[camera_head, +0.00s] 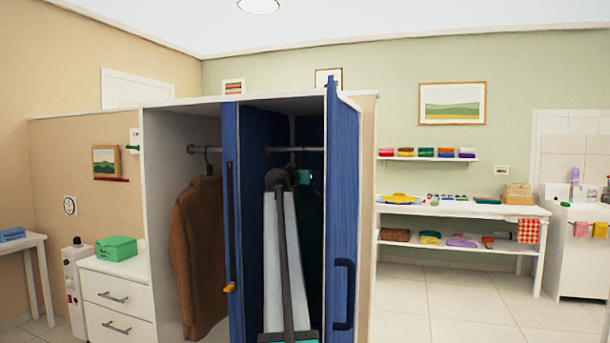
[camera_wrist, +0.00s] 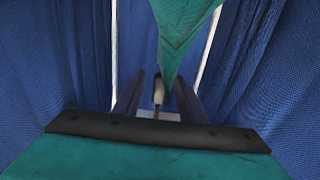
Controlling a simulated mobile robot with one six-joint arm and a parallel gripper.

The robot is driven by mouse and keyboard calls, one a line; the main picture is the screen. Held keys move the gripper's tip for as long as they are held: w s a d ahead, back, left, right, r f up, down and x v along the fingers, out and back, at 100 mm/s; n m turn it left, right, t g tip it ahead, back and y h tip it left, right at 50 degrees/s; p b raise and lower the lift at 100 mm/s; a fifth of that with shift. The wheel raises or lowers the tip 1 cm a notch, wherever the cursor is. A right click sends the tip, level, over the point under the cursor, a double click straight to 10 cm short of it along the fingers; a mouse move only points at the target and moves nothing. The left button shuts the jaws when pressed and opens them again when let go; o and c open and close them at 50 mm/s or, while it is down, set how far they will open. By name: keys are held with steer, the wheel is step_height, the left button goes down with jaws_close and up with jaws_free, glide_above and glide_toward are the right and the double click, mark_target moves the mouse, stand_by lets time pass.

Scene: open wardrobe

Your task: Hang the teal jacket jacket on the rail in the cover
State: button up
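The teal jacket (camera_head: 313,215) shows as a dark strip inside the right compartment of the wardrobe, mostly hidden behind my arm. In the wrist view, a pointed piece of the teal jacket (camera_wrist: 182,35) lies in front of my gripper. My gripper (camera_wrist: 160,88) has its two dark fingers apart, with a thin pale piece between them that looks clear of both. In the head view, my gripper is inside the right compartment, below the rail (camera_head: 296,149), and its fingers are hidden. I cannot see whether the hanger's hook is on the rail.
A blue door (camera_head: 343,200) stands open at the right of the compartment, and a blue panel (camera_head: 235,200) with a dark handle bounds its left. A brown jacket (camera_head: 198,255) hangs in the left compartment. A white drawer unit (camera_head: 118,300) with a green box stands at left.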

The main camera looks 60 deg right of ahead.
steer(key=shift+a, duration=0.15)
steer(key=shift+v, duration=6.8)
steer(key=shift+p, duration=0.35)
